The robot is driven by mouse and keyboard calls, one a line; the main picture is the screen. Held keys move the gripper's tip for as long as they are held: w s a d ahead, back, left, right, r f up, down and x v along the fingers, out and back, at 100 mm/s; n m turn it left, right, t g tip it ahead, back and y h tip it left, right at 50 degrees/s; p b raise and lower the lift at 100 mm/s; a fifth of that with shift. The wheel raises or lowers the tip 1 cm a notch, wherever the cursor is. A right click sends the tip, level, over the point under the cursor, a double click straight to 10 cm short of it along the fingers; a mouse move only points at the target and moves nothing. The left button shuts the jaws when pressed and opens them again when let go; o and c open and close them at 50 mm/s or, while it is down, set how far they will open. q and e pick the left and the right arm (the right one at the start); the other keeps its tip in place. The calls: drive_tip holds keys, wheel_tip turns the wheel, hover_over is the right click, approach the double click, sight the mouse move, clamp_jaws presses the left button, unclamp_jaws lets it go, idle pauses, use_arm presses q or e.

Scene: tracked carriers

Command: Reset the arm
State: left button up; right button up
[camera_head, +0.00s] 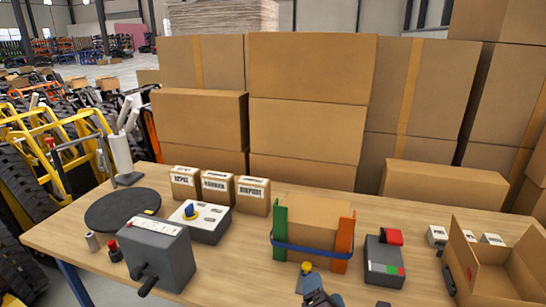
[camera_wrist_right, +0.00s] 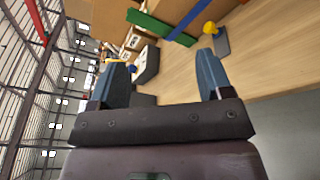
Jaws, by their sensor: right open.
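My right gripper (camera_head: 318,294) shows at the bottom edge of the head view, partly cut off, close to a yellow knob (camera_head: 307,267). In the right wrist view my right gripper (camera_wrist_right: 164,75) is open, its two blue-grey fingers wide apart with nothing held between them. The yellow knob also shows in that view (camera_wrist_right: 209,28), on a dark base beyond the right-hand finger and apart from it. My left gripper is in neither view.
The wooden table (camera_head: 235,258) carries a grey crank box (camera_head: 155,252), a switch panel (camera_head: 199,221), a carton in a green-and-orange holder (camera_head: 312,222), a red-and-green button device (camera_head: 385,258) and an open box (camera_head: 495,268). Large cartons (camera_head: 312,68) are stacked behind.

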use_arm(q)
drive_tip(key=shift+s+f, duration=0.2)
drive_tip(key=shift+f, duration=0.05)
use_arm(e)
drive_tip(key=s+d+f+m+g, duration=0.5)
drive_tip(key=s+d+f+m, duration=1.1)
drive_tip(key=m, duration=0.8)
wheel_tip(320, 180, down, 3)
drive_tip(key=shift+s+d+r+m, duration=0.1)
drive_tip(key=shift+s+d+m, duration=0.15)
drive_tip(key=shift+d, duration=0.45)
